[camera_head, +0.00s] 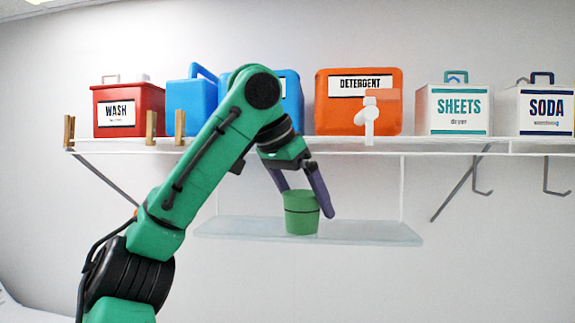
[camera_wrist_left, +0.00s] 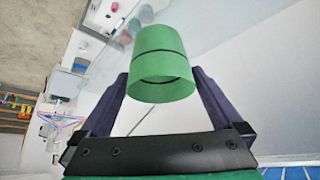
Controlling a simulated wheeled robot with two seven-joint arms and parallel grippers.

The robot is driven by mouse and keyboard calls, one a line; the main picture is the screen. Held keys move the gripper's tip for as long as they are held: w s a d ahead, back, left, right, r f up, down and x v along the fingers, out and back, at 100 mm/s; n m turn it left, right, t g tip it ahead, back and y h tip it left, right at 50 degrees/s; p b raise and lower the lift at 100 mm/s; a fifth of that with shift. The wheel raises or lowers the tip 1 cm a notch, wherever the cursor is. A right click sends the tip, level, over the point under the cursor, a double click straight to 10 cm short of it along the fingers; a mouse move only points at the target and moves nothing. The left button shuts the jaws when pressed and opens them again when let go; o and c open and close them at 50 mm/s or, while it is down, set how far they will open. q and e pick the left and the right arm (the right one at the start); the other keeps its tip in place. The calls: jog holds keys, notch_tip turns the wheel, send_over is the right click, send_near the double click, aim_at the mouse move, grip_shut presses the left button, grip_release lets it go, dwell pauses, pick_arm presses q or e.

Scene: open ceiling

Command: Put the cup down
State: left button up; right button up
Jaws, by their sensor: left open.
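The green cup (camera_head: 301,214) stands upright on the glass shelf (camera_head: 375,232) below the white shelf. My left gripper (camera_head: 305,203) is open, with one purple finger on each side of the cup. In the left wrist view the cup (camera_wrist_left: 161,65) is between the fingertips of my left gripper (camera_wrist_left: 160,85), its open end towards the camera. I cannot tell whether the fingers touch it. My right gripper is not in view.
The white shelf (camera_head: 420,145) above holds a red wash box (camera_head: 128,110), blue containers (camera_head: 190,102), an orange detergent box (camera_head: 358,103), a sheets box (camera_head: 455,108) and a soda box (camera_head: 545,108). Brackets and hooks hang below. The glass shelf is bare beside the cup.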

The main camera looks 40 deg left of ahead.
pick_arm(q)
jog(key=v, duration=0.9)
jog(key=shift+s+r, duration=0.2)
jog(key=shift+r, duration=0.15)
